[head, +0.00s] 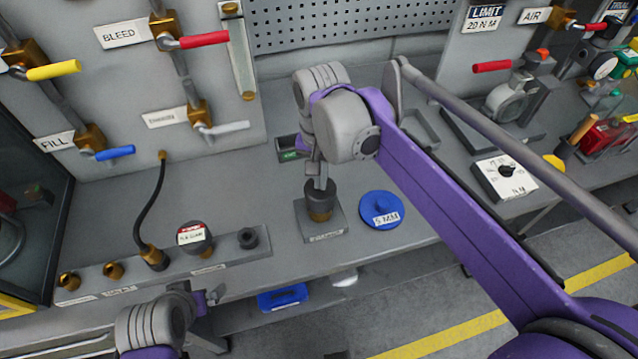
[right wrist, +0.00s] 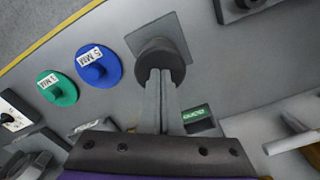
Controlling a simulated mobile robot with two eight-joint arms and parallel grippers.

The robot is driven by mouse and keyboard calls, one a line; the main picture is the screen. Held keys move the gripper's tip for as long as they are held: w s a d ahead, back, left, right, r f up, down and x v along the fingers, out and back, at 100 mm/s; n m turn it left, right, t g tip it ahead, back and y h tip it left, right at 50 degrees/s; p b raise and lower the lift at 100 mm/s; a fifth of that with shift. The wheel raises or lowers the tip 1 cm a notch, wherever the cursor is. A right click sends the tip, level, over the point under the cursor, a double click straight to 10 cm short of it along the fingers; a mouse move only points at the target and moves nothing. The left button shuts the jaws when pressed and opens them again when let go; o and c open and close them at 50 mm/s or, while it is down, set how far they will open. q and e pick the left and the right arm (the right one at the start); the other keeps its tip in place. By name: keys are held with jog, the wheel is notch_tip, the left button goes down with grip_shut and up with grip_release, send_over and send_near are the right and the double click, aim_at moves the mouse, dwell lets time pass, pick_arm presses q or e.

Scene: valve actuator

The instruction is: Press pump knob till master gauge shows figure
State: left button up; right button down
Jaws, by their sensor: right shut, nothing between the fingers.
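The pump knob (head: 320,190) is a dark round cap on a brass stem, on a square grey base (head: 322,230) on the bench. It also shows in the right wrist view (right wrist: 172,50). My right gripper (head: 317,180) is shut and empty, fingers pointing down with the tips over the knob's top; I cannot tell if they touch it. The fingers (right wrist: 160,78) cover part of the knob in the wrist view. A round gauge with a red and white label (head: 193,236) stands on the manifold at left; its reading is illegible. My left gripper (head: 210,297) is at lower left, its jaws unclear.
A blue disc (head: 381,207) lies right of the pump, and a green disc (right wrist: 58,90) shows in the wrist view. A black hose (head: 148,205) rises from the manifold (head: 90,290) to the valve panel. A white dial box (head: 506,178) stands at right.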

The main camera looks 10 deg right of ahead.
aim_at(321, 192)
pick_arm(q)
jog(key=shift+s+f+b, duration=0.2)
jog(key=shift+f+b, duration=0.25)
jog(key=shift+f, duration=0.2)
jog(key=shift+s+f+b, duration=0.2)
jog(key=shift+f+b, duration=0.25)
jog(key=shift+f, duration=0.2)
pick_arm(e)
jog(key=shift+f, duration=1.85)
jog(key=shift+s+f, duration=0.1)
jog(key=shift+f, duration=0.3)
jog(key=shift+r+p, duration=0.4)
jog(key=shift+r, duration=0.55)
pick_arm(q)
jog(key=shift+w+r+p, duration=0.3)
jog(key=shift+r+p, duration=0.2)
jog(key=shift+r, duration=0.35)
jog(key=shift+w+r+p, duration=0.25)
jog(key=shift+r+p, duration=0.2)
jog(key=shift+r, duration=0.35)
jog(key=shift+w+r+p, duration=0.3)
jog(key=shift+r+p, duration=0.2)
jog(key=shift+r, duration=0.35)
pick_arm(e)
jog(key=shift+r, duration=2.4)
pick_arm(q)
jog(key=shift+s+f, duration=0.1)
jog(key=shift+f, duration=0.1)
pick_arm(e)
jog(key=shift+f, duration=0.25)
